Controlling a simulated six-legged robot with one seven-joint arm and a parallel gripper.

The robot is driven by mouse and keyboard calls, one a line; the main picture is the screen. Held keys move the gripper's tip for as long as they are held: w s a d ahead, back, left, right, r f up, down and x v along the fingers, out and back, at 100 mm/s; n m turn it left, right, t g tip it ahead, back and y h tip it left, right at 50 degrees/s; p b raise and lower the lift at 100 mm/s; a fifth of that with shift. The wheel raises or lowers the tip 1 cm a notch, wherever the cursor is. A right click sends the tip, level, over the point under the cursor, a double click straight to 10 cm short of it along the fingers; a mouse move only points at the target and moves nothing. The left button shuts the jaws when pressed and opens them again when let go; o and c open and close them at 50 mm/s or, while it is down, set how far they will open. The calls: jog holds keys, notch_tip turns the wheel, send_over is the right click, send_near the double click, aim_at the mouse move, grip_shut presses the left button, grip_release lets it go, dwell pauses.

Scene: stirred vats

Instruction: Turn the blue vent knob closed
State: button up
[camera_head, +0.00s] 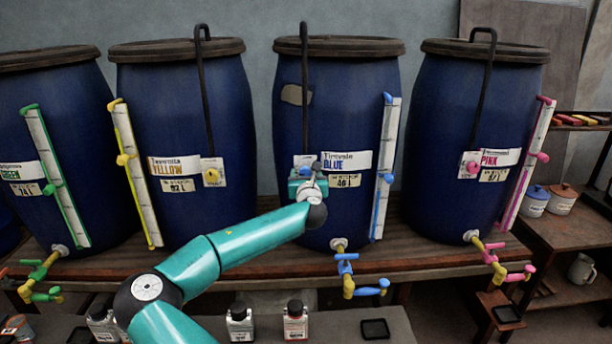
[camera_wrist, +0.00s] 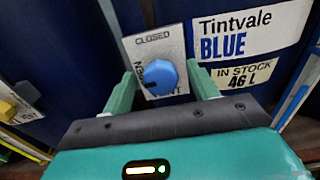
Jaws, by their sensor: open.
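The blue vent knob (camera_wrist: 161,75) is round and sits on a pale plate (camera_wrist: 150,45) on the blue-labelled vat. The plate reads CLOSED at the top, with OPEN at the left side and VENT below. A dark mark shows at the knob's lower left, toward the OPEN side. My gripper (camera_wrist: 164,80) is open, with one green finger on each side of the knob. Gaps show between the fingers and the knob, so it is not gripped.
The blue vat (camera_head: 340,110) stands between the yellow (camera_head: 180,110) and pink (camera_head: 470,110) vats on a wooden bench. A blue-trimmed level gauge (camera_head: 385,165) is right of the plate. A blue tap (camera_head: 348,270) hangs below. Bottles (camera_head: 296,322) stand on a low front table.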

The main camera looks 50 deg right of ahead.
jog(key=c, duration=1)
jog(key=shift+m, duration=0.3)
jog(key=m, duration=0.9)
jog(key=shift+s+d, duration=0.1)
jog(key=shift+s, duration=0.05)
jog(key=m, duration=0.5)
jog(key=shift+f+m, duration=0.2)
jog(key=shift+m, duration=1.4)
